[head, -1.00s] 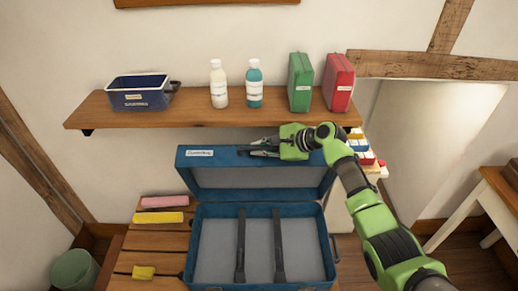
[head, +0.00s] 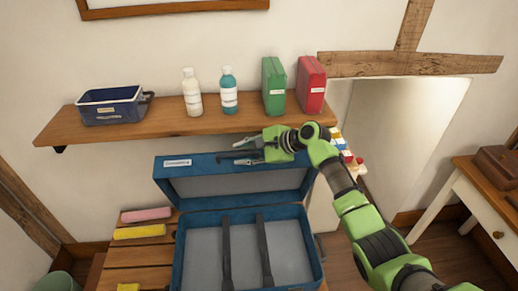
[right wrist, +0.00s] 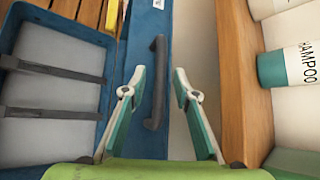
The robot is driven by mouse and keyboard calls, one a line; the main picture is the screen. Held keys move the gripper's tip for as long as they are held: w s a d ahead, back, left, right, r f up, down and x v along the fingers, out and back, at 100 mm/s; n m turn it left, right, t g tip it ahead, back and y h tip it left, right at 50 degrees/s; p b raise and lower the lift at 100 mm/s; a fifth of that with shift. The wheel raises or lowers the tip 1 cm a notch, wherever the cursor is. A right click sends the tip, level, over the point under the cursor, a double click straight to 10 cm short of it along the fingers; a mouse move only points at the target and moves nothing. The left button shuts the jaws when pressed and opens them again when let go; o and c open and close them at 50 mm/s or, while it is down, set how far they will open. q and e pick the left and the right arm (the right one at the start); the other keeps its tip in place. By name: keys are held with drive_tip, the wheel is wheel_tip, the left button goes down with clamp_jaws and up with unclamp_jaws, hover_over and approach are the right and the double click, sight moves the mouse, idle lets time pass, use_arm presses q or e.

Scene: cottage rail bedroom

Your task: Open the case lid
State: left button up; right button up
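The blue case (head: 176,255) sits on the slatted wooden surface with its lid (head: 240,185) standing up at the back, its grey lining facing me. Two dark straps cross the grey base lining. My right gripper (head: 238,152) is at the lid's top edge, below the shelf. In the right wrist view, my right gripper (right wrist: 160,80) has its fingers apart, with the dark lid handle (right wrist: 155,85) showing between them. I cannot tell whether a finger touches the lid. My left gripper is in neither view.
A wooden shelf (head: 150,131) runs close above the lid, holding a blue bin (head: 112,106), two bottles, and green and red boxes. Pink (head: 146,214) and yellow (head: 139,232) items lie left of the case. A white side table (head: 485,207) stands at right.

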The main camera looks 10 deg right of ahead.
drive_tip(key=v, duration=1)
drive_tip(key=shift+a+f, duration=0.1)
